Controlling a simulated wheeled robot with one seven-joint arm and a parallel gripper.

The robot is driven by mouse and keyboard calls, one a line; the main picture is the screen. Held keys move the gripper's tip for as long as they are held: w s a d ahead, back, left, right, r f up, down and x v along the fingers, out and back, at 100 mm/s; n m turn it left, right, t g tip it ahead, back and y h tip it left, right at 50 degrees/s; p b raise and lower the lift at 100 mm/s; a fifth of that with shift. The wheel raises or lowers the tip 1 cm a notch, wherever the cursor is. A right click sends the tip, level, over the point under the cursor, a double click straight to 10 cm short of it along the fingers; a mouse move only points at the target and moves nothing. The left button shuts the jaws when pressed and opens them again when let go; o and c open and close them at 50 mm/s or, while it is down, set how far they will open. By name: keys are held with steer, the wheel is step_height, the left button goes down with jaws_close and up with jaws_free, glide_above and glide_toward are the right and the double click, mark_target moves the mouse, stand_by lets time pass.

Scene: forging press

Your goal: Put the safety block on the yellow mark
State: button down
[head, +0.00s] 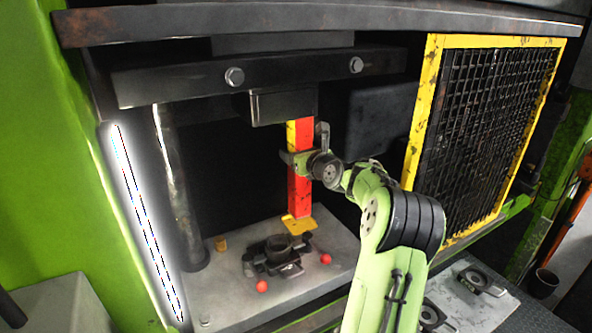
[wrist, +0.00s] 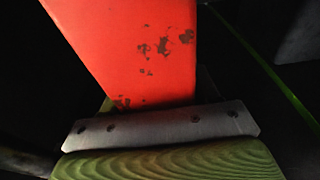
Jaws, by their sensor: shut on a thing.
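The safety block (head: 299,193) is a tall red bar with a yellow section near its top, and it stands upright inside the press. My gripper (head: 301,161) is shut on it around its upper half. The yellow mark (head: 297,225) shows on the press bed directly below the block's lower end. The block covers part of the mark, and I cannot tell whether the two touch. In the wrist view the block's worn red face (wrist: 140,45) fills the upper middle, above a grey metal finger plate (wrist: 160,127).
The upper die (head: 275,105) hangs close to the block's top. A dark lower die (head: 277,255) sits on the bed (head: 215,285), with red balls (head: 262,286) (head: 326,259) beside it. A pillar (head: 172,185) stands left, and a yellow-framed mesh guard (head: 480,135) right.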

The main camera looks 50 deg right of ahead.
steer(key=shift+f, duration=1.55)
steer(key=shift+c, duration=1.4)
jaws_free()
steer(key=shift+s+a+f, duration=0.1)
